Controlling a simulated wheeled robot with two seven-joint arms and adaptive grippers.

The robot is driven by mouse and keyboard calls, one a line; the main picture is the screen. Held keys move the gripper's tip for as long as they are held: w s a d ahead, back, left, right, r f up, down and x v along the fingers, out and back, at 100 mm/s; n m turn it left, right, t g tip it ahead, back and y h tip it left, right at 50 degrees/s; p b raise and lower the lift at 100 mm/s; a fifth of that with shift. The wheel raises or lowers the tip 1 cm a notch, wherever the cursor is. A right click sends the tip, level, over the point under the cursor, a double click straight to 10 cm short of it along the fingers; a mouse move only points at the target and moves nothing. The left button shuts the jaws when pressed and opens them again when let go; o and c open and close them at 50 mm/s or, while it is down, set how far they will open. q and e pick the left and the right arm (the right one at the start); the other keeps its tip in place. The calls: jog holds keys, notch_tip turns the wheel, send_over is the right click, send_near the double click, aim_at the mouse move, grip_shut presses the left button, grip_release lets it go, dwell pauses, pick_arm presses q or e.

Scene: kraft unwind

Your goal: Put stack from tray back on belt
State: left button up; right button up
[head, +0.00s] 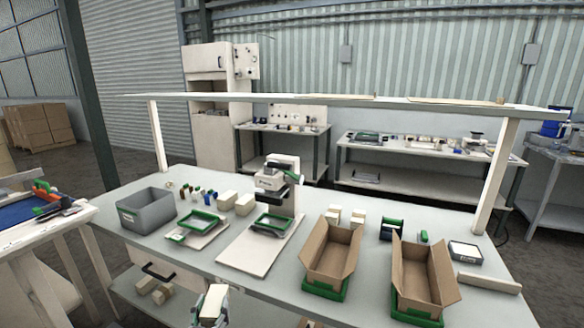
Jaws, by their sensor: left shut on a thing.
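My left gripper (209,311) is at the bottom edge, left of centre, in front of the long table. A blue surface that looks like the belt (22,229) lies on the white stand at the far left, well apart from the gripper. Two green-rimmed trays sit on the table: one at left (183,238) and one under the white press (257,229). Which tray the task means is not clear. My right gripper is not in view.
A grey bin (147,212) stands at the table's left end. Two open cardboard boxes (330,255) (424,278) stand at the right on green bases. Cream blocks (228,199) lie behind the left tray. Orange-and-green items (45,190) sit by the belt.

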aim_at(206, 326)
pick_arm(q)
jog(key=shift+s+f, duration=0.1)
jog(key=shift+f, duration=0.05)
dwell(0.4)
jog(key=shift+a, duration=0.1)
jog(key=shift+a+f+n+y, duration=0.2)
jog(key=shift+a+n+y, duration=0.4)
jog(key=shift+a+y, duration=0.3)
jog(key=shift+s+a+f+y, duration=0.2)
jog(key=shift+s+y, duration=0.05)
jog(key=shift+y, duration=0.15)
jog(key=shift+s+d+f+h, duration=0.4)
jog(key=shift+s+d+f, duration=0.2)
jog(key=shift+s+f, duration=0.25)
jog(key=shift+m+h, duration=0.6)
jog(key=shift+h, duration=0.3)
jog(key=shift+s+d+f, duration=0.3)
jog(key=shift+s+f, duration=0.35)
jog(key=shift+f, duration=0.2)
jog(key=shift+s+d+f, duration=0.25)
jog(key=shift+s+f, duration=0.35)
jog(key=shift+f, duration=0.25)
